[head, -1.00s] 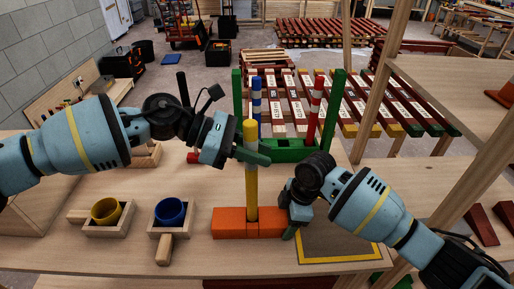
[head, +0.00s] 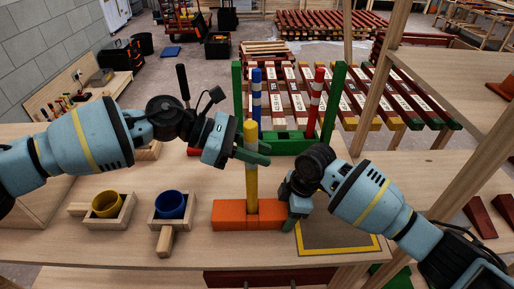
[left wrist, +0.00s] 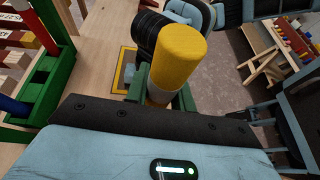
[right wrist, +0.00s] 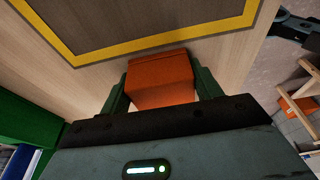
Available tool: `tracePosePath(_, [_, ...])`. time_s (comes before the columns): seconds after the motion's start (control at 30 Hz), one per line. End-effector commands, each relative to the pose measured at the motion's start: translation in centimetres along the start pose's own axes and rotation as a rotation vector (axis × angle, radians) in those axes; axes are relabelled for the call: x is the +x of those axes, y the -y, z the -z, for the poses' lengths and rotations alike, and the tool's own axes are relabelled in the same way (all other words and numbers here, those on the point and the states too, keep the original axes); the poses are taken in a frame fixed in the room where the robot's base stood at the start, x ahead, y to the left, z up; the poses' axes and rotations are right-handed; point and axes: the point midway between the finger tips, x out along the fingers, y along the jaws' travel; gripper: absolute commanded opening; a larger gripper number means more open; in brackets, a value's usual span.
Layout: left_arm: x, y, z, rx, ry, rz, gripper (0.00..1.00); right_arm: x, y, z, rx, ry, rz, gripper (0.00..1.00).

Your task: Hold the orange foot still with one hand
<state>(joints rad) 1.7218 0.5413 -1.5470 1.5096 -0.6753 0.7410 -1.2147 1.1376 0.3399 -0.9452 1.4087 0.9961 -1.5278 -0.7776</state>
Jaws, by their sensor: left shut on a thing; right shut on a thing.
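The orange foot (head: 230,215) is a long block lying on the bench in the head view. A yellow batten (head: 251,190) with a pale band stands upright at its middle; its lower end meets the foot. My left gripper (head: 252,151) is shut on the batten's upper part. The yellow top (left wrist: 178,55) shows between its jaws in the left wrist view. My right gripper (head: 292,217) is shut on the foot's right end. The orange end (right wrist: 160,78) sits between its two fingers in the right wrist view, and the fingers hide its sides.
A green frame (head: 290,144) with blue and red battens stands behind. A yellow cup (head: 106,204) and a blue cup (head: 170,204) sit in wooden holders at left. A yellow-bordered mat (head: 340,237) lies right of the foot. A shelf post (head: 352,120) rises behind my right arm.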

Motion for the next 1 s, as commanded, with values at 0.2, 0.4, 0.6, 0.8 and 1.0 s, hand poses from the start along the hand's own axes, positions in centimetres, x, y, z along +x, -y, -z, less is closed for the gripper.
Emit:
tracePosePath(0.2, [0.2, 0.0, 0.4, 0.001, 0.000, 0.000, 0.00, -0.1, 0.0, 0.0, 0.000, -0.001, -0.001, 0.44])
tracePosePath(0.4, [0.3, 0.0, 0.8, 0.002, 0.000, 0.000, 0.00, -0.1, 0.0, 0.0, 0.000, -0.001, -0.001, 0.44])
tracePosePath(0.6, [0.5, 0.0, 1.2, 0.001, 0.000, 0.000, 0.00, -0.1, 0.0, 0.0, 0.000, -0.001, -0.001, 0.44])
tracePosePath(0.8, [0.6, 0.0, 1.3, 0.001, 0.000, 0.000, 0.37, -0.1, 0.0, 0.0, 0.000, -0.001, -0.001, 0.44])
tracePosePath(1.0, [0.6, 0.0, 1.3, 0.001, 0.000, 0.000, 0.50, -0.1, 0.0, 0.0, 0.000, -0.001, -0.001, 0.44])
